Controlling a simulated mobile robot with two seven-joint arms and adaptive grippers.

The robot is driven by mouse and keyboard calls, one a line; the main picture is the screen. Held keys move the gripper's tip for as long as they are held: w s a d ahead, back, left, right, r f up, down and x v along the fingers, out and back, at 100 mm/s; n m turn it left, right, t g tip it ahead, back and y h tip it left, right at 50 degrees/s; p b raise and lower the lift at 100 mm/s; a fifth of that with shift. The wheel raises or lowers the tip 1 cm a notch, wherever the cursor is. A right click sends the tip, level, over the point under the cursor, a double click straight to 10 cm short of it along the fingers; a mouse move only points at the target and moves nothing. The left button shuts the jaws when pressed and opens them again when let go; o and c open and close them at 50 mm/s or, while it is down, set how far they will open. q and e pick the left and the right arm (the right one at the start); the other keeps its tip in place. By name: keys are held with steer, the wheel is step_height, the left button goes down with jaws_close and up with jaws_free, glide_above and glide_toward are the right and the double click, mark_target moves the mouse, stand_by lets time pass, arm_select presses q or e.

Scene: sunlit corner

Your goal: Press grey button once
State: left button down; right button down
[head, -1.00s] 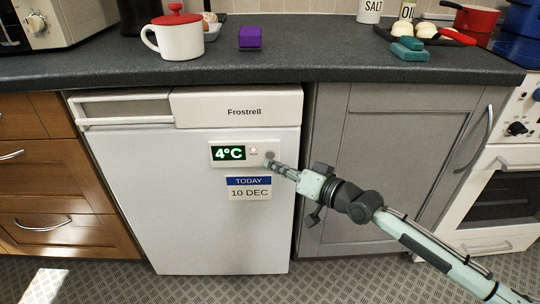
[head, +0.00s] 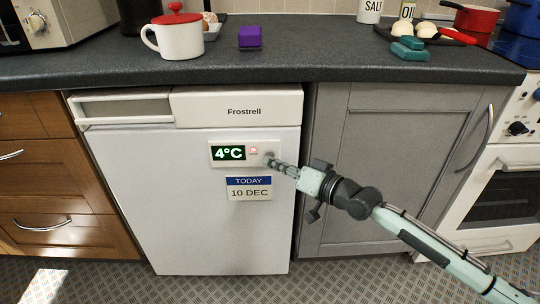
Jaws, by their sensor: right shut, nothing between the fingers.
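The white fridge (head: 180,230) has a control panel (head: 214,163) with a display (head: 230,153) that reads 4°C. A small pale round button or lamp (head: 253,150) with a reddish mark sits right of the display. The grey button (head: 267,155) is at the panel's right end, partly hidden by my fingertips. My right gripper (head: 270,161) is shut and empty, with its tips at the grey button's lower edge in the picture. I cannot tell whether they touch it. My left gripper is not in view.
A date card (head: 249,193) reading 10 DEC is on the fridge door just below the panel. The dark worktop (head: 330,62) overhangs the fridge. A grey cupboard (head: 385,130) is to the right, behind my right arm. Floor space in front is clear.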

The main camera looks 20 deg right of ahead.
steer(key=shift+w+d, duration=0.1)
steer(key=shift+w, duration=0.2)
stand_by(0.6)
steer(key=shift+s+r+p, duration=0.15)
steer(key=shift+s+p, duration=0.3)
steer(key=shift+s+a, duration=0.2)
steer(key=shift+s, duration=0.05)
steer(key=s+p, duration=0.2)
steer(key=s+a+p, duration=0.1)
steer(key=s+p, duration=0.1)
steer(key=s, duration=0.1)
steer(key=shift+a, duration=0.2)
